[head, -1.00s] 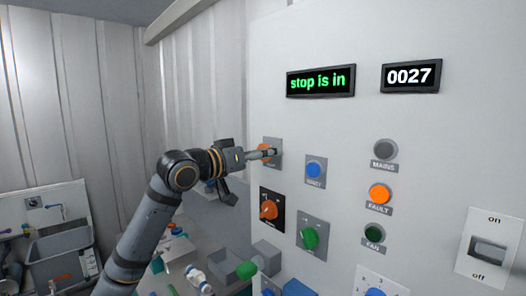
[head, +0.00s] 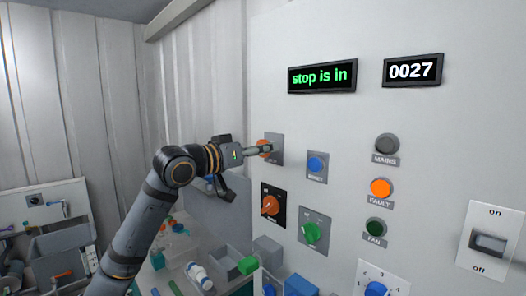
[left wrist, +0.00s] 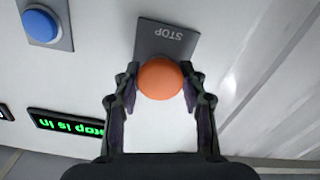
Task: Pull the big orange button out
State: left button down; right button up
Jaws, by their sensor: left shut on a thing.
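The big orange button (left wrist: 160,78) sits on a grey plate (left wrist: 166,40) marked STOP, upside down in the left wrist view. In the head view the button (head: 263,148) is partly hidden by my left gripper (head: 268,148). My left gripper (left wrist: 160,92) has one finger on each side of the button and is shut on it. The display (head: 322,76) on the panel reads "stop is in". My right gripper is not in view.
A blue button (head: 317,164) is close by on the right. Lamps (head: 381,188) and a rocker switch (head: 488,244) are farther right. A cluttered bench (head: 195,262) is below.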

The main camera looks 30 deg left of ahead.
pick_arm(q)
jog(key=c, duration=1.1)
grip_release()
jog(key=shift+f, duration=0.1)
jog(key=o, duration=0.4)
jog(key=shift+s+a, duration=0.1)
jog(key=shift+s, duration=0.1)
notch_tip(320, 180, up, 10)
jog(key=shift+r, duration=0.1)
